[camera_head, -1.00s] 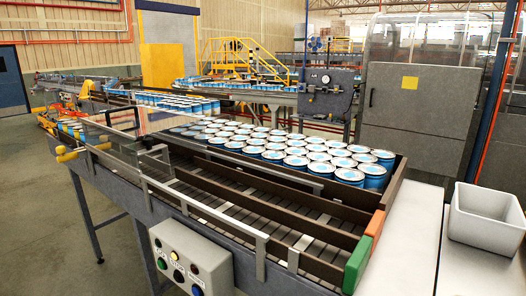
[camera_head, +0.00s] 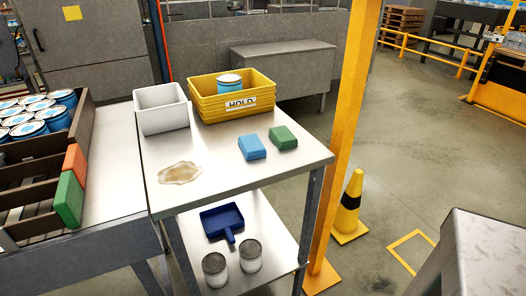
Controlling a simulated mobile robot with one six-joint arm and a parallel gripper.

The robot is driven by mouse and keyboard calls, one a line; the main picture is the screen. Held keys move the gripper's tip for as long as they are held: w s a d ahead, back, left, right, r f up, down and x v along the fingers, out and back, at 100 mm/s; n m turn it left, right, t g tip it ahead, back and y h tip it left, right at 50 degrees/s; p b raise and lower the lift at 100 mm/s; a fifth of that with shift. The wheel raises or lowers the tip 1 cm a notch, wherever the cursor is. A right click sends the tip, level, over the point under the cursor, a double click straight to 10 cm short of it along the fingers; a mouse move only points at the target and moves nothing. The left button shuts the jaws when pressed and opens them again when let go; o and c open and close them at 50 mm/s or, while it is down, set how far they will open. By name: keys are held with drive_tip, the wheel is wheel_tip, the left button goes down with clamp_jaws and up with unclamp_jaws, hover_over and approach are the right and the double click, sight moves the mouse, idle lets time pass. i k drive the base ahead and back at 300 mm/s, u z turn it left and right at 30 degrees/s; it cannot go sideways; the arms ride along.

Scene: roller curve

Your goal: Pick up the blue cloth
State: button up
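The blue cloth (camera_head: 252,147) is a folded, block-like piece lying flat on the steel table (camera_head: 220,187), right of its middle. A green cloth (camera_head: 283,138) of like shape lies close to its right. My gripper is not in view, so its state does not show.
A brown spill (camera_head: 181,173) lies left of the cloths. A white bin (camera_head: 161,108) and a yellow HOLD crate (camera_head: 232,97) with a can (camera_head: 229,84) stand behind. The lower shelf holds a blue dustpan (camera_head: 222,221) and two cans. A yellow post (camera_head: 345,120) and cone (camera_head: 350,207) stand right.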

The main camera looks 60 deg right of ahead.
sight(251, 146)
drive_tip(key=u, duration=0.65)
drive_tip(key=k, duration=0.3)
drive_tip(key=z, duration=2.2)
drive_tip(key=i, duration=0.4)
drive_tip(key=z, duration=0.25)
drive_tip(key=k, duration=0.5)
